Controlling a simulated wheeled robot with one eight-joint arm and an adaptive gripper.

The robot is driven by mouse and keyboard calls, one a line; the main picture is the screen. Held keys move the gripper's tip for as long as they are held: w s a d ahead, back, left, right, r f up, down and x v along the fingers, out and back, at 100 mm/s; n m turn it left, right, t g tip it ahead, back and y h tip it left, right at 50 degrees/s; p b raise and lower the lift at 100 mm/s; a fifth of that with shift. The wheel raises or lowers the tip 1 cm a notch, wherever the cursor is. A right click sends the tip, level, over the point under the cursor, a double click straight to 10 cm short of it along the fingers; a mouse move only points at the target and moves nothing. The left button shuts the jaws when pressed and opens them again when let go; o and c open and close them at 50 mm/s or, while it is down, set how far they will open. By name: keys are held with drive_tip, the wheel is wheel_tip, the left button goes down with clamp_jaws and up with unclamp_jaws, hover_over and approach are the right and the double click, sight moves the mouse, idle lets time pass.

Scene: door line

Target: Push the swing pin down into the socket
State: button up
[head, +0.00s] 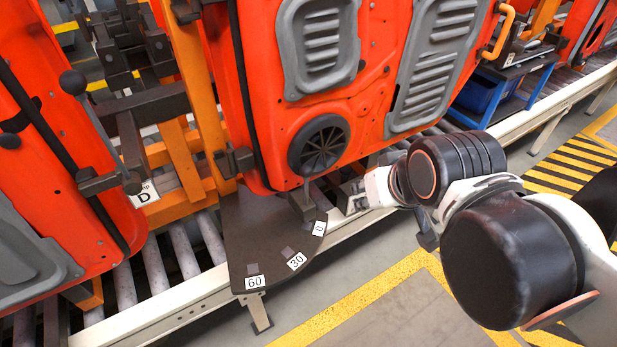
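A thin upright pin (306,188), apparently the swing pin, shows below the orange door panel (265,150). Its lower end meets a dark block on the dark curved plate (255,225). The plate carries labels 0, 30 and 60, and the pin stands near the 0 label (319,228). I cannot make out the socket or how deep the pin sits. My gripper (350,196) is just right of the pin, low beside the door's bottom edge. Its fingertips are small and partly dark, so I cannot tell whether they are open, shut or touching anything.
A second orange door (60,160) hangs at the left, beside a "D" label (146,193). The roller conveyor (155,268) with its pale rail runs under the doors. A blue cart (500,90) stands at the back right. The floor in front is clear, with yellow lines.

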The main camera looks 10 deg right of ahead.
drive_tip(key=shift+n+y, duration=0.7)
drive_tip(key=w+r+p, duration=0.1)
drive_tip(key=w+p, duration=0.1)
drive_tip(key=w+a+r+p, duration=0.1)
drive_tip(key=w+r, duration=0.1)
drive_tip(key=w, duration=0.1)
drive_tip(key=w+a+r+p, duration=0.1)
drive_tip(key=w+p, duration=0.1)
drive_tip(key=shift+w+r+p, duration=0.15)
drive_tip(key=shift+r+p, duration=0.15)
drive_tip(key=shift+r, duration=0.1)
clamp_jaws()
drive_tip(key=n+y+p, duration=0.2)
hover_over(310, 167)
drive_tip(key=w, duration=0.2)
drive_tip(key=shift+g, duration=0.3)
drive_tip(key=f, duration=0.7)
drive_tip(key=shift+s+a+f, duration=0.15)
drive_tip(key=shift+s+f, duration=0.1)
drive_tip(key=shift+f, duration=0.1)
drive_tip(key=shift+s+f, duration=0.15)
drive_tip(key=shift+f, duration=0.4)
drive_tip(key=shift+s+f, duration=0.15)
drive_tip(key=shift+f, duration=0.35)
drive_tip(key=shift+s+f+b, duration=0.15)
drive_tip(key=shift+f+b, duration=0.15)
drive_tip(key=shift+f, duration=0.3)
wheel_tip(310, 167, down, 5)
drive_tip(key=b, duration=0.4)
drive_tip(key=shift+s, duration=0.1)
